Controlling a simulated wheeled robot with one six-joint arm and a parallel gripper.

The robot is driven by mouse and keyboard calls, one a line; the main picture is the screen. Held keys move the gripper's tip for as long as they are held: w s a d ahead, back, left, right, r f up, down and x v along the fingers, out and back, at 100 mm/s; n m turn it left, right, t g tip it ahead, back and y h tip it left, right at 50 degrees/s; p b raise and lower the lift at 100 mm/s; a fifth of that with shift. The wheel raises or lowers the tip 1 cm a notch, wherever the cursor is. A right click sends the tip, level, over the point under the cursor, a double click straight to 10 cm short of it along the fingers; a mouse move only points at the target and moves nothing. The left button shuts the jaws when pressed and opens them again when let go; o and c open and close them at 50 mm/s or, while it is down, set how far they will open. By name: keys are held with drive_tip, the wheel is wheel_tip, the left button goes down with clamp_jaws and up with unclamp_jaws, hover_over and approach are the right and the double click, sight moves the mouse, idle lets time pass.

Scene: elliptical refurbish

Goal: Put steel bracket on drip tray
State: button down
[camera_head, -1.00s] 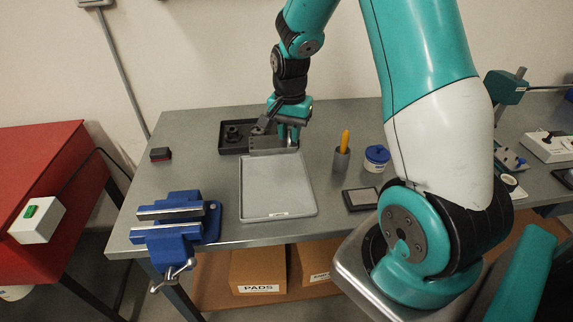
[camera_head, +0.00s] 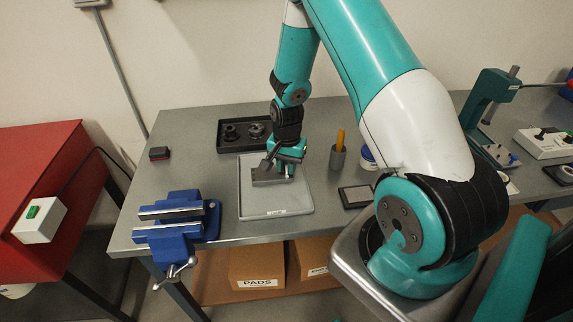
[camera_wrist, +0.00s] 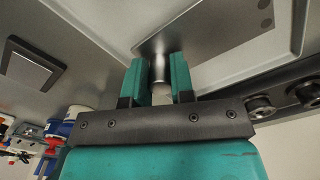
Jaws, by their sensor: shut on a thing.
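The steel bracket (camera_head: 268,176) is a grey metal piece gripped at my gripper (camera_head: 284,172), over the drip tray in the head view. The drip tray (camera_head: 272,205) is a flat light-grey rectangle with a low rim on the bench. In the wrist view, my gripper (camera_wrist: 158,80) is shut on the bracket (camera_wrist: 190,30), with a round grey part between the teal fingers. The tray's bare surface (camera_wrist: 255,55) lies beyond it there. I cannot tell whether the bracket touches the tray.
A black tray (camera_head: 226,149) with round dark parts stands behind the drip tray. A blue vise (camera_head: 180,220) is at the left front. A cup with a yellow item (camera_head: 338,158) and a black-framed pad (camera_head: 356,196) are to the right.

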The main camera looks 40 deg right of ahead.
drive_tip(key=shift+f, duration=0.15)
drive_tip(key=c, duration=1)
unclamp_jaws()
drive_tip(key=shift+r, duration=0.55)
wheel_tip(320, 180, up, 10)
drive_tip(key=r+b, duration=0.1)
drive_tip(key=b, duration=0.2)
drive_tip(key=s+a+r+n, duration=0.1)
drive_tip(key=a+r+n, duration=0.35)
drive_tip(key=a, duration=0.25)
drive_tip(key=s+a+r+n+y, duration=0.1)
drive_tip(key=s+a+r+n, duration=0.2)
drive_tip(key=s+a+n, duration=0.2)
drive_tip(key=s+a+r+n+y, duration=0.1)
drive_tip(key=s+a+r+n, duration=0.3)
drive_tip(key=s+a, duration=0.4)
drive_tip(key=s+a+r+n+y, duration=0.2)
drive_tip(key=s+a+r+n, duration=0.1)
drive_tip(key=s+a+n, duration=0.3)
drive_tip(key=shift+s+a+r, duration=0.25)
drive_tip(key=shift+s, duration=0.1)
